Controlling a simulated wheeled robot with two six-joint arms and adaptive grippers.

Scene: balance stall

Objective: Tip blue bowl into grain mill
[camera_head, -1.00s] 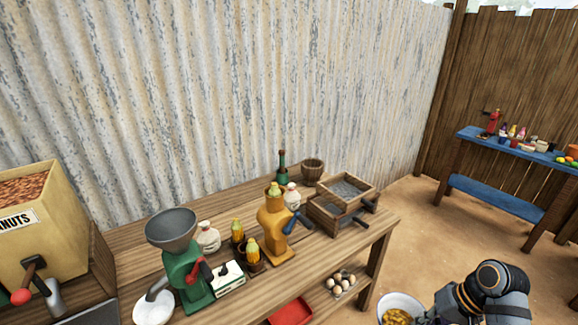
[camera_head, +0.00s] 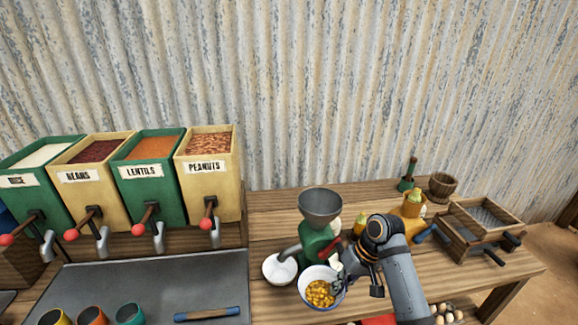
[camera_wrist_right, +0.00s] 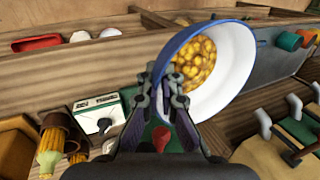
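The blue bowl (camera_head: 309,300), white inside with a blue rim, holds yellow grain (camera_head: 320,292). My right gripper (camera_head: 345,283) is shut on its rim at the right side. In the right wrist view the fingers (camera_wrist_right: 166,92) pinch the near edge of the bowl (camera_wrist_right: 235,75), with the grain still inside it. The green grain mill (camera_head: 316,242) with a grey funnel hopper (camera_head: 320,204) stands on the wooden table just behind the bowl. The bowl is in front of and lower than the hopper. My left gripper is not in view.
A white bowl (camera_head: 280,268) sits under the mill's spout. Dispensers for beans (camera_head: 92,175), lentils (camera_head: 150,172) and peanuts (camera_head: 207,168) stand left. A wooden sieve box (camera_head: 480,228) is at right. Coloured cups (camera_head: 93,315) stand on the grey mat (camera_head: 190,282).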

